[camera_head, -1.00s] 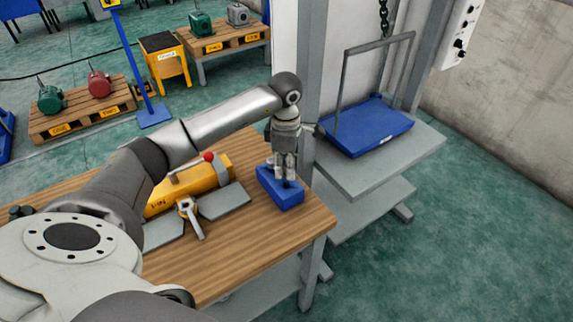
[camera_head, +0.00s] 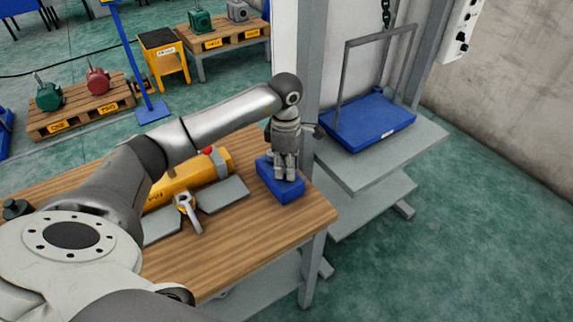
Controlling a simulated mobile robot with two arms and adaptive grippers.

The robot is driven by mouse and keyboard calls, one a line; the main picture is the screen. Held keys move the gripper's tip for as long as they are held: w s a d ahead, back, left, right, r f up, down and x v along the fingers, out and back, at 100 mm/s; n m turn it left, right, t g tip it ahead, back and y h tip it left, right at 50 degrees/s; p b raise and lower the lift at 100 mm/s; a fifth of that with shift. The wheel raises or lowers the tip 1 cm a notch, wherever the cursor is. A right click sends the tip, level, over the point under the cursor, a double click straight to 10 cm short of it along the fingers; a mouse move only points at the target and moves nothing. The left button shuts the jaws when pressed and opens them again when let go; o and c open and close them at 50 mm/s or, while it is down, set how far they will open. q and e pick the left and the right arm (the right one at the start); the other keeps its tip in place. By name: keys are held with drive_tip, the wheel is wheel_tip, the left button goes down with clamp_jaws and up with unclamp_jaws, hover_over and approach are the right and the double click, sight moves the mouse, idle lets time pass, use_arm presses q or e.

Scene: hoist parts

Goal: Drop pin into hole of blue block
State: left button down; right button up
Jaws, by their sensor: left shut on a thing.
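The blue block (camera_head: 289,192) sits on the right part of the wooden table. My left gripper (camera_head: 285,177) points down at the top of the block, its fingertips at or just above it. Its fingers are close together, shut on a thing. The pin does not show clearly; the fingers hide it, and the block's hole is hidden too. I cannot tell whether the pin is in the hole. My right gripper is not in view.
A yellow cylinder (camera_head: 182,184) with a red knob (camera_head: 209,150) and grey plates (camera_head: 223,194) lie left of the block on the wooden table (camera_head: 260,232). A grey stand with a blue platform (camera_head: 366,124) stands to the right, close to my gripper.

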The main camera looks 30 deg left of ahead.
use_arm(q)
drive_tip(key=shift+f+b, duration=0.55)
drive_tip(key=shift+f, duration=0.15)
drive_tip(key=shift+f, duration=0.15)
drive_tip(key=c, duration=1.1)
unclamp_jaws()
wheel_tip(320, 180, up, 12)
drive_tip(key=shift+a+r, duration=0.1)
